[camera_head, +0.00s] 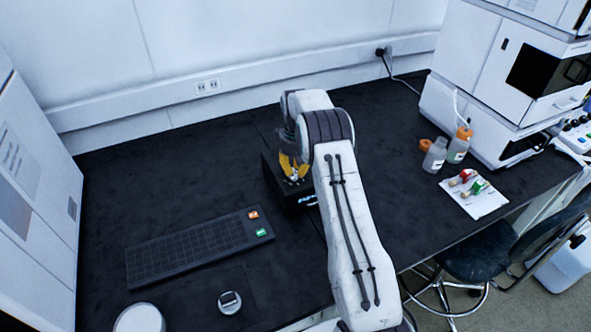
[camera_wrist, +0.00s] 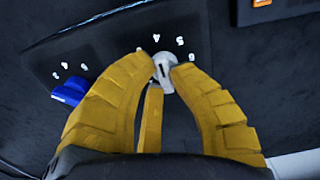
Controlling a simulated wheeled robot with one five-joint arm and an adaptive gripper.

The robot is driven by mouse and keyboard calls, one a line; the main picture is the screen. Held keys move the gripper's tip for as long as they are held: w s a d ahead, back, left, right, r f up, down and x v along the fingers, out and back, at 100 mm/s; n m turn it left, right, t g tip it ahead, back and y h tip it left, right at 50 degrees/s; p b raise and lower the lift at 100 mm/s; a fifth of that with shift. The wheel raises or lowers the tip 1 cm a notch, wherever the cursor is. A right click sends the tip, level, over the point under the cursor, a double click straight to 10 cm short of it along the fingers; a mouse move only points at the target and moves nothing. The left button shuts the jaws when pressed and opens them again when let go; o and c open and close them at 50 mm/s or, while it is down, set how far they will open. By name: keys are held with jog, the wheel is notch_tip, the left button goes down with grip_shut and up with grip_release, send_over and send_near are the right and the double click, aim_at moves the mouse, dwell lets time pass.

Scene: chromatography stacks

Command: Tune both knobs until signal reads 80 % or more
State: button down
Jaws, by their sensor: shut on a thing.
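A black box with a control panel (camera_head: 296,198) sits on the dark bench and is partly hidden by my arm. In the head view a small blue-lit readout shows on its front, too small to read. In the wrist view the panel carries a light grey knob (camera_wrist: 163,72) with white numerals around it and a blue knob (camera_wrist: 69,91) to the left with its own numerals. My gripper (camera_head: 294,174) points down over the box. Its yellow fingers, also in the wrist view (camera_wrist: 164,70), are shut on the grey knob. The blue knob stands free beside them.
A dark keyboard-like pad (camera_head: 187,247) with an orange and a green key lies left of the box. A small round device (camera_head: 230,302) lies in front. Bottles (camera_head: 435,157) and a white card with vials (camera_head: 473,193) stand right. The bench behind the pad is clear.

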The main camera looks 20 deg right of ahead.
jog(key=c, duration=1.1)
grip_release()
notch_tip(320, 180, up, 12)
dwell(0.5)
